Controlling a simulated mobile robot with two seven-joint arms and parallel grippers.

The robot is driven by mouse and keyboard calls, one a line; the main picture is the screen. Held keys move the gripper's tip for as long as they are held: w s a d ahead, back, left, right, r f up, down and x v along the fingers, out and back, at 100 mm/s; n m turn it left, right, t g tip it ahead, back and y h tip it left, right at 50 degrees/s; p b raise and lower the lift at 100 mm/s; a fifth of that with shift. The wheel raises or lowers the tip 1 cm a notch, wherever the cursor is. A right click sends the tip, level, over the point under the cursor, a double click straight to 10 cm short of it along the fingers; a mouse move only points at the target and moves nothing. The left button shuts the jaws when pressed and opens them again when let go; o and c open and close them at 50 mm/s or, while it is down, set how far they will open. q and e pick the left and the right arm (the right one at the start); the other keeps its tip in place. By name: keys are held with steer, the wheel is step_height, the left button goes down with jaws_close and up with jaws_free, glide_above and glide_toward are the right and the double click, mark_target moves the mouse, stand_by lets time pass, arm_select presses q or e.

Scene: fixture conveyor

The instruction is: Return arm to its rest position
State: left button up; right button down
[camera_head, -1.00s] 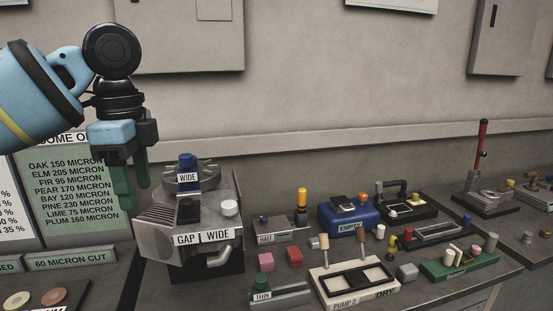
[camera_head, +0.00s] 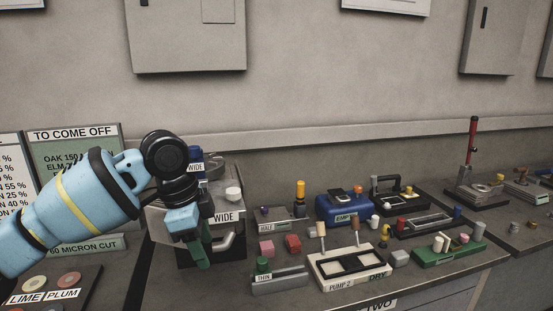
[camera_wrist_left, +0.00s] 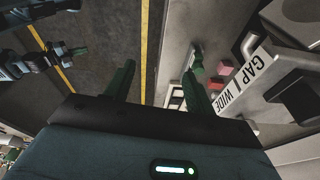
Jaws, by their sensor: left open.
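My left gripper (camera_head: 202,250) has green fingers pointing down. In the head view it hangs in front of the grey machine with the "GAP | WIDE" label (camera_head: 228,217) and hides much of it.
A sign board (camera_head: 75,150) stands at left. Floor (camera_wrist_left: 105,30) with yellow lines lies below.

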arm_select(q)
steer(key=s+d+f+n+t+h, duration=0.1)
steer(key=s+d+f+n+h, duration=0.15)
steer(key=f, duration=0.65)
steer(key=s+d+f+n+t+h, duration=0.15)
steer(key=d+f, duration=0.25)
steer(key=f, duration=0.6)
steer(key=s+d+f+n+t+h, duration=0.2)
steer(key=d+f+n, duration=0.1)
steer(key=f, duration=0.6)
steer(key=s+a+f+n+t+y, duration=0.1)
steer(key=s+a+f+n+y, duration=0.1)
steer(key=s+a+f, duration=0.3)
steer(key=s+a+f+n+t+y, duration=0.2)
steer(key=s+a+f, duration=0.3)
steer(key=s, duration=0.5)
steer(key=s+a+f+n+t+y, duration=0.1)
steer(key=s+a+f+n+y, duration=0.1)
steer(key=s+a, duration=0.4)
step_height(320, 180, down, 3)
steer(key=shift+s+r+n, duration=0.1)
steer(key=shift+s+n, duration=0.5)
steer(key=shift+s, duration=0.45)
